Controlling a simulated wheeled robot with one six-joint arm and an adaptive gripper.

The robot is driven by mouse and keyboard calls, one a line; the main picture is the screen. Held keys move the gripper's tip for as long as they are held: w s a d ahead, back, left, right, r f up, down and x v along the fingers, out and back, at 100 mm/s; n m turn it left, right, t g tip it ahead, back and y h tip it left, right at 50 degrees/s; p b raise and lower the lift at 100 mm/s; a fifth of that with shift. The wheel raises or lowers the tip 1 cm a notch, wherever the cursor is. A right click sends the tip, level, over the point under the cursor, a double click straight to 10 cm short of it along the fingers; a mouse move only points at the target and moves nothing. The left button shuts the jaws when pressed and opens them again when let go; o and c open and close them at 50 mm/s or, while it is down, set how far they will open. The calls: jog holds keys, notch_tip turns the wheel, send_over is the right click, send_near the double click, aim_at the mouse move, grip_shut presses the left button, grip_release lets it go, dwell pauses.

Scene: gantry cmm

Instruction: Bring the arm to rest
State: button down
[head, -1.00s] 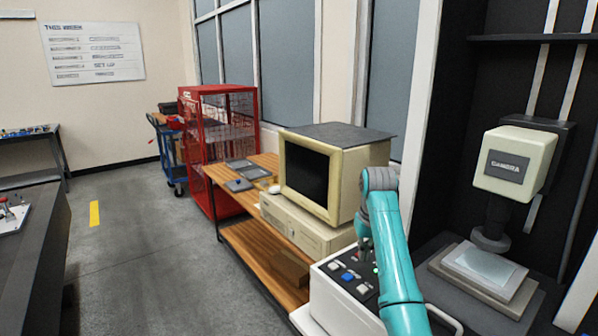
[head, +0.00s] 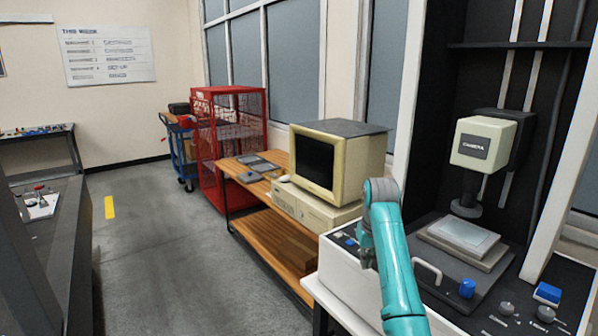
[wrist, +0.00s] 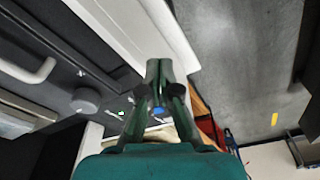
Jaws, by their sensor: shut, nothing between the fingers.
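My gripper (wrist: 160,75) shows in the wrist view with its green fingers together and nothing between them. It hangs over the edge of the control box, with grey floor beyond. In the head view my teal arm rises from the bottom right and bends at a grey joint in front of the white control box (head: 345,272). The gripper is mostly hidden behind the arm there, so its exact distance from the box cannot be told.
The measuring machine's camera head (head: 482,143) stands over a stage plate (head: 462,236) at right. A beige monitor (head: 340,160) sits on a wooden bench (head: 270,235) behind the arm. A red cage (head: 228,150) stands farther back. The floor (head: 160,250) at left is open.

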jog(key=s+f+t, duration=0.2)
jog(key=s+f, duration=0.3)
jog(key=f, duration=0.8)
jog(key=s+f+t, duration=0.1)
jog(key=s+f, duration=0.4)
jog(key=f, duration=0.8)
jog(key=s+f+t, duration=0.2)
jog(key=s+f, duration=0.4)
jog(key=s, duration=0.3)
jog(key=s+f+t, duration=0.1)
jog(key=s+f, duration=0.4)
jog(key=s, duration=0.5)
jog(key=s+r+m+t, duration=0.1)
jog(key=s+r+t, duration=0.1)
jog(key=s, duration=0.9)
jog(key=s+r+t, duration=0.2)
jog(key=s, duration=0.8)
jog(key=s+r+t, duration=0.3)
jog(key=s+r, duration=1.3)
jog(key=r, duration=0.4)
jog(key=shift+s+r, duration=0.35)
